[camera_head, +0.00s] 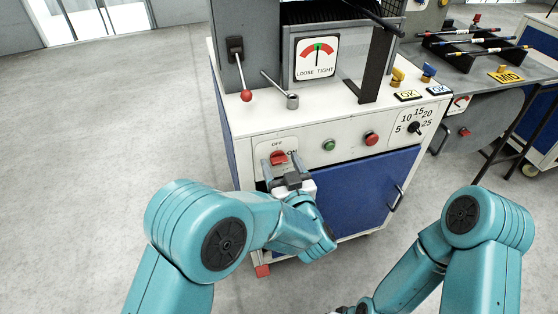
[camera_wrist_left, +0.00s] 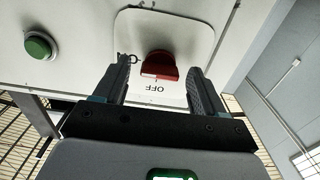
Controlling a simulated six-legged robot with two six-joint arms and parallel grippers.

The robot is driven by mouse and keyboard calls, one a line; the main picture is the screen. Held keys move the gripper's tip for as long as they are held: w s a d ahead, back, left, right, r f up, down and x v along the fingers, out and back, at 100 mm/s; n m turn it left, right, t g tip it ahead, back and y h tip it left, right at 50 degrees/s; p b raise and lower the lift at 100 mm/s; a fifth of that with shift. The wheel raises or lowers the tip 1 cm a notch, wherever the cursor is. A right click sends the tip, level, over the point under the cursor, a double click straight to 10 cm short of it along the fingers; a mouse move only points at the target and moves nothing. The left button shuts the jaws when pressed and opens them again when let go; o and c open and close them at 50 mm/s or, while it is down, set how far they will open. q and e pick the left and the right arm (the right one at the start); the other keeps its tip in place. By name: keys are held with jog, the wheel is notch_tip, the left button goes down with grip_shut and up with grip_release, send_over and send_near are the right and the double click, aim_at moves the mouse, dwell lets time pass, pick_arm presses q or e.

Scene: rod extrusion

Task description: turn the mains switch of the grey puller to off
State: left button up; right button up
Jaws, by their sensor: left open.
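The red mains switch (camera_head: 278,158) sits on a pale plate at the left of the grey puller's white front panel (camera_head: 315,150). OFF is printed above it and ON to its right. In the left wrist view the switch (camera_wrist_left: 160,66) shows upside down, with OFF below it and ON partly behind a finger. I cannot tell surely which mark its handle points to. My left gripper (camera_head: 277,165) is open, with one finger on each side of the switch; in the wrist view (camera_wrist_left: 157,80) gaps show between the fingers and the handle. My right gripper is out of view.
Right of the switch are a green button (camera_head: 329,145), a red button (camera_head: 371,139) and a black dial (camera_head: 414,128). A red-knobbed lever (camera_head: 246,95) and a LOOSE/TIGHT gauge (camera_head: 317,57) are above. A blue door (camera_head: 360,190) is below. Open floor lies left.

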pick_arm(q)
jog(key=shift+w+f, duration=0.1)
jog(key=shift+w, duration=0.05)
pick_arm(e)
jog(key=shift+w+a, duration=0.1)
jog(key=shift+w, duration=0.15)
pick_arm(q)
jog(key=c, duration=1.1)
jog(key=shift+o, duration=0.2)
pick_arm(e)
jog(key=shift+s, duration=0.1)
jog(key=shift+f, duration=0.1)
